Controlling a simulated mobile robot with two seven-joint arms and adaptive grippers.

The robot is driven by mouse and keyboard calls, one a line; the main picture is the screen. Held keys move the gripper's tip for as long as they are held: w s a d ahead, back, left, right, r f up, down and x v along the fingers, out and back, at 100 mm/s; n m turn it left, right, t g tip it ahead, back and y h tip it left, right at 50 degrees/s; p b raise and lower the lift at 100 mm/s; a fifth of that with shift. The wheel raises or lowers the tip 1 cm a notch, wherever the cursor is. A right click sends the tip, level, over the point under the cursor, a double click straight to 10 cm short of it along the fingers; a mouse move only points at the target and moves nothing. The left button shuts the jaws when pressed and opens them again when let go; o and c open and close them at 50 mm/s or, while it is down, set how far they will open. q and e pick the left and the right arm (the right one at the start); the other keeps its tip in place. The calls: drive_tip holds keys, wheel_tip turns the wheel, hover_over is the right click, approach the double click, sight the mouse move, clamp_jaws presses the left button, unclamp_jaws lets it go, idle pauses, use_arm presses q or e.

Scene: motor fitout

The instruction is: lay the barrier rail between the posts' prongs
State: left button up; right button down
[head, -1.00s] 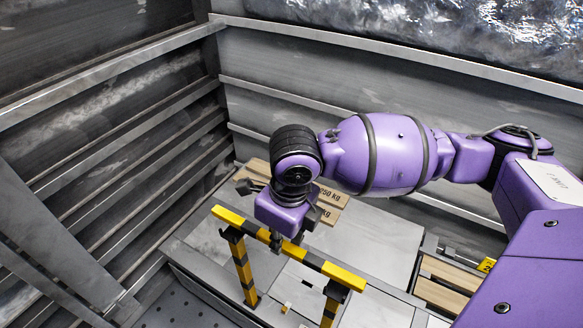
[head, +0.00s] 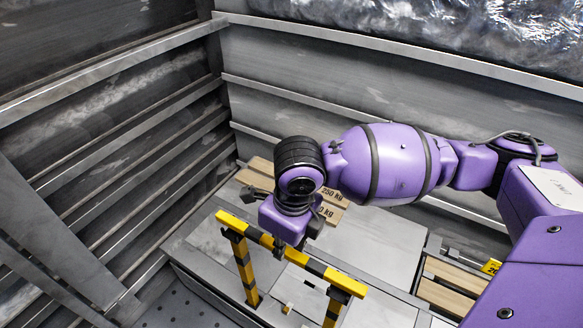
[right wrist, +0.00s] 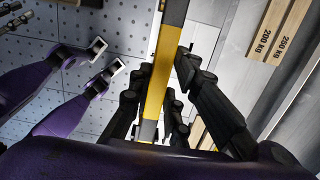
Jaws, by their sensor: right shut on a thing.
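The yellow-and-black barrier rail (head: 262,238) lies level across the tops of two striped posts, the left post (head: 244,268) and the right post (head: 333,308). My right gripper (head: 281,245) is shut on the rail near its middle, from above. In the right wrist view the rail (right wrist: 155,95) runs lengthwise between the black fingers. The rail's ends are over or at the post tops. The prongs are small and partly hidden by the rail, so I cannot tell whether it rests between them. My left gripper does not show in the head view.
Wooden boards marked 250 kg (head: 335,196) lie behind my right gripper. More boards (head: 445,288) lie in a frame at the right. A small yellow piece (head: 287,308) lies between the posts. Ribbed metal walls close the left and back.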

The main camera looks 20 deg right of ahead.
drive_tip(key=shift+f, duration=0.25)
drive_tip(key=shift+f, duration=0.35)
idle(1.1)
drive_tip(key=shift+f, duration=0.65)
idle(1.6)
drive_tip(key=c, duration=1.6)
unclamp_jaws()
drive_tip(key=shift+o, duration=0.2)
